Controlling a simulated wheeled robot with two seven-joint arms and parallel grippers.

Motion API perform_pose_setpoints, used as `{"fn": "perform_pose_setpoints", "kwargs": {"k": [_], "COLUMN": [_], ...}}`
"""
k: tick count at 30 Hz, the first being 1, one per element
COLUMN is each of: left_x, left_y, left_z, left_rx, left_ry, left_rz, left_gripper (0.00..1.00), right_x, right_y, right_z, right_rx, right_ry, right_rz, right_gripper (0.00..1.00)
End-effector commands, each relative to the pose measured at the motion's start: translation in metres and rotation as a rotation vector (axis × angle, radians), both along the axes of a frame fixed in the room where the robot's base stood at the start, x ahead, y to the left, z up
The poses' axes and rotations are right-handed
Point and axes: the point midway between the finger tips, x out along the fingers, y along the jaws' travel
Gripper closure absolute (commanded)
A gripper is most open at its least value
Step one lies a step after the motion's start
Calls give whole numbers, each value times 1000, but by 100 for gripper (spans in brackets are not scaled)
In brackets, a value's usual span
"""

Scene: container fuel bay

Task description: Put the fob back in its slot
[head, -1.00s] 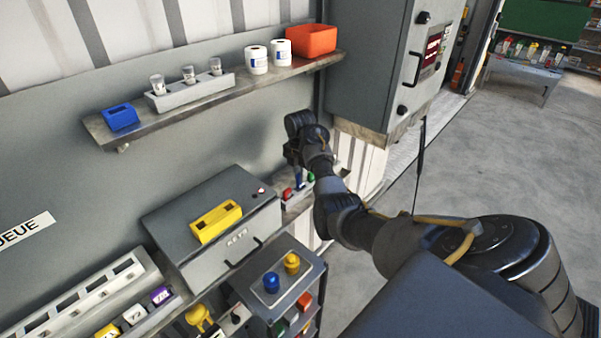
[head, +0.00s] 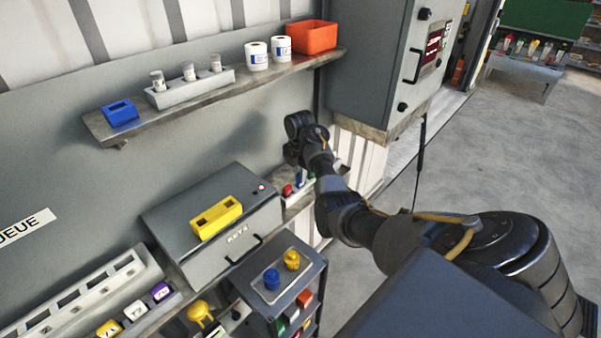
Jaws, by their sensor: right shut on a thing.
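My right gripper (head: 299,163) is low over a small pale rack (head: 302,190) on the lower shelf, right of the grey key box (head: 225,222). It is shut on a small blue fob (head: 299,179), which shows just below the fingers. A red fob (head: 287,190) stands in the rack to its left and a green fob (head: 311,174) to its right. The gripper and wrist hide part of the rack, and I cannot tell whether the blue fob's lower end is inside a slot. My left gripper is not in view.
A yellow two-slot block (head: 215,218) sits on the key box. The upper shelf (head: 200,100) above holds rolls, small jars and an orange bin (head: 312,37). A grey cabinet (head: 375,60) hangs right of the gripper. A cart (head: 262,300) with blue and yellow knobs stands in front.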

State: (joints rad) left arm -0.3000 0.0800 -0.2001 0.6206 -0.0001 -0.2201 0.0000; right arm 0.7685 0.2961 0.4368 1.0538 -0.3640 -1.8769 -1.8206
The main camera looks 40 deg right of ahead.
Motion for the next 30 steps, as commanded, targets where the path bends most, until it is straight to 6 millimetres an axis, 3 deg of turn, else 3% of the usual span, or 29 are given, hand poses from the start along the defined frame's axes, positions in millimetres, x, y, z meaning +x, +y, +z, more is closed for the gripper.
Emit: {"fn": "perform_pose_setpoints", "kwargs": {"k": [10,30], "left_x": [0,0], "left_y": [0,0], "left_z": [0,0], "left_rx": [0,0], "left_ry": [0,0], "left_rz": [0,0], "left_gripper": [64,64], "right_x": [0,-1], "right_y": [0,0], "right_z": [-11,-16], "right_rx": [0,0], "right_ry": [0,1], "right_rz": [1,0], "right_gripper": [100,100]}}
